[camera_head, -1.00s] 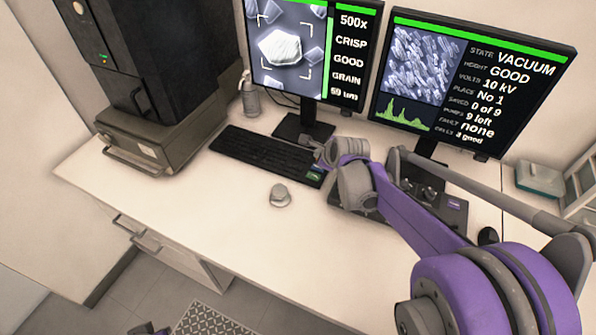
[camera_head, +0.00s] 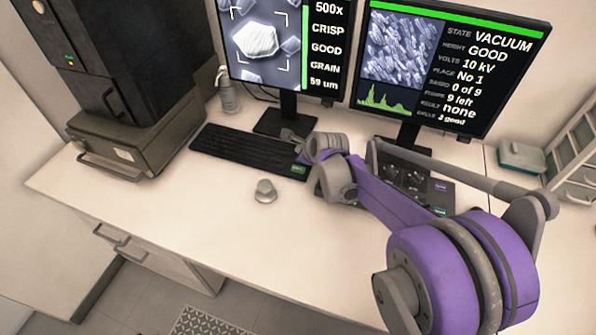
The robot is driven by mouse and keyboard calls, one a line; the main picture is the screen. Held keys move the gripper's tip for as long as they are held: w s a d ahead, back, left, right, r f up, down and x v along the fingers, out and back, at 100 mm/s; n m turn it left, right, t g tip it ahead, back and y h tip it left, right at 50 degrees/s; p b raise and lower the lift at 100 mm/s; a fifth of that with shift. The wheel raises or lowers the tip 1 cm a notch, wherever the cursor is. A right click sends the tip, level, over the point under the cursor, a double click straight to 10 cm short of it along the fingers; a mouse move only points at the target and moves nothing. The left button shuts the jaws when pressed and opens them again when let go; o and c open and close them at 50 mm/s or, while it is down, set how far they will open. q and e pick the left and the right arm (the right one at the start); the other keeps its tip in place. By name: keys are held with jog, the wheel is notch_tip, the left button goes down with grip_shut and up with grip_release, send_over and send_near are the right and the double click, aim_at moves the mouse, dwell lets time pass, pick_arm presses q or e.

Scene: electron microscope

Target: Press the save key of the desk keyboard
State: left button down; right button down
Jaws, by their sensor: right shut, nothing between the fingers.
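The black desk keyboard (camera_head: 240,149) lies on the desk below the left monitor. At its right front corner is a green-marked key (camera_head: 298,169); its label is too small to read. My right gripper (camera_head: 288,134) is shut and empty. Its fingertips point left near the keyboard's back right end, behind the green key in the picture; I cannot tell their height or whether they touch. My right wrist hides part of the area just right of the keyboard. My left gripper is not in view.
A small grey knob-like object (camera_head: 265,191) stands in front of the keyboard. A control panel (camera_head: 440,197) lies partly behind my right arm. Two monitors (camera_head: 285,45) (camera_head: 450,65) stand behind. A bottle (camera_head: 228,92) is near the microscope. The front desk is clear.

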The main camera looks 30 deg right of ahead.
aim_at(301, 171)
notch_tip(301, 171, down, 6)
jog(key=b, duration=0.3)
jog(key=shift+b, duration=0.4)
dwell(1.5)
jog(key=shift+f+b, duration=0.35)
jog(key=shift+f, duration=0.05)
jog(key=shift+f+b, duration=0.3)
jog(key=shift+f, duration=0.1)
dwell(0.5)
jog(key=shift+r+p, duration=0.55)
jog(key=shift+r, duration=0.25)
jog(key=shift+r+p, duration=1.8)
jog(key=shift+r, duration=0.8)
